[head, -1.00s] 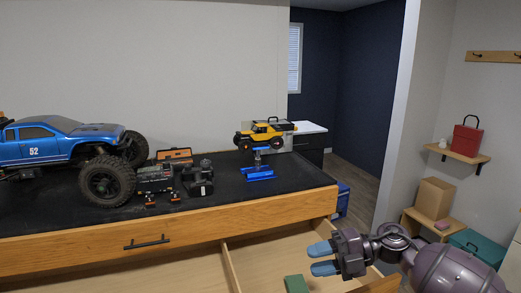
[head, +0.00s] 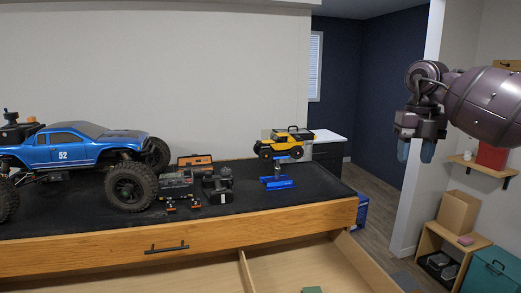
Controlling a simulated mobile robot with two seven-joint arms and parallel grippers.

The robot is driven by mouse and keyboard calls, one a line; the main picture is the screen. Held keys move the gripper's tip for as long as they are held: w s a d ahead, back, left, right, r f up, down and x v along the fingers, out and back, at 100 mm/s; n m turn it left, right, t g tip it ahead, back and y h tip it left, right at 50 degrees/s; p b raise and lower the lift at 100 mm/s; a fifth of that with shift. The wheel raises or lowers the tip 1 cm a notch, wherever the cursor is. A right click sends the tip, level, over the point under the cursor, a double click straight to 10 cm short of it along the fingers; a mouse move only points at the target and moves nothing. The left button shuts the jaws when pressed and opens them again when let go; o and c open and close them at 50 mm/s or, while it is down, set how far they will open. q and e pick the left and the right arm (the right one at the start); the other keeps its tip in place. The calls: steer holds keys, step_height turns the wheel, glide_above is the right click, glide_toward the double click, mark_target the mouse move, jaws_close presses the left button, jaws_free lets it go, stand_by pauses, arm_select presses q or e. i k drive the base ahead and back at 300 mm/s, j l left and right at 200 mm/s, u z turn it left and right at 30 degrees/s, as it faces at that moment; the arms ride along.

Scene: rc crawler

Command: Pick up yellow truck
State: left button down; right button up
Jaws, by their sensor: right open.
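The yellow truck (head: 284,143) is a small yellow and black model. It sits raised on a blue stand (head: 279,181) near the right end of the black bench top. My right gripper (head: 416,151) is at the upper right, well to the right of the truck, with its blue fingertips pointing down. It is open, and nothing shows between its fingers. My left gripper is out of view.
A large blue truck (head: 72,147) stands on the left of the bench (head: 240,200). A charger (head: 176,184), an orange box (head: 195,161) and a black device (head: 217,186) lie between. An open drawer (head: 300,262) juts out in front, holding a green block (head: 312,290).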

mark_target(278, 145)
steer(key=l+u, duration=0.15)
steer(key=u, duration=0.3)
steer(key=l+u, duration=0.15)
steer(key=u, duration=0.3)
steer(key=k+l+u, duration=0.1)
steer(key=l+u, duration=0.15)
steer(key=k+l+u, duration=0.2)
steer(key=l, duration=0.25)
steer(key=k+l+u, duration=0.15)
steer(key=l+u, duration=0.25)
steer(key=k+l+u, duration=0.15)
steer(key=u, duration=0.3)
steer(key=k+l+u, duration=0.15)
steer(key=u, duration=0.25)
steer(key=k+l+u, duration=0.2)
steer(key=u, duration=0.25)
steer(key=k+l+u, duration=0.2)
steer(key=u, duration=0.2)
steer(key=k+u, duration=0.5)
steer(key=u, duration=0.3)
steer(key=k+l+u, duration=0.1)
steer(key=k+u, duration=0.6)
steer(key=u, duration=0.15)
steer(key=k+l, duration=0.15)
steer(key=k, duration=0.25)
steer(key=k+l, duration=0.2)
steer(key=k, duration=0.2)
steer(key=k+l+z, duration=0.2)
steer(key=z, duration=0.15)
steer(key=k+l+z, duration=0.35)
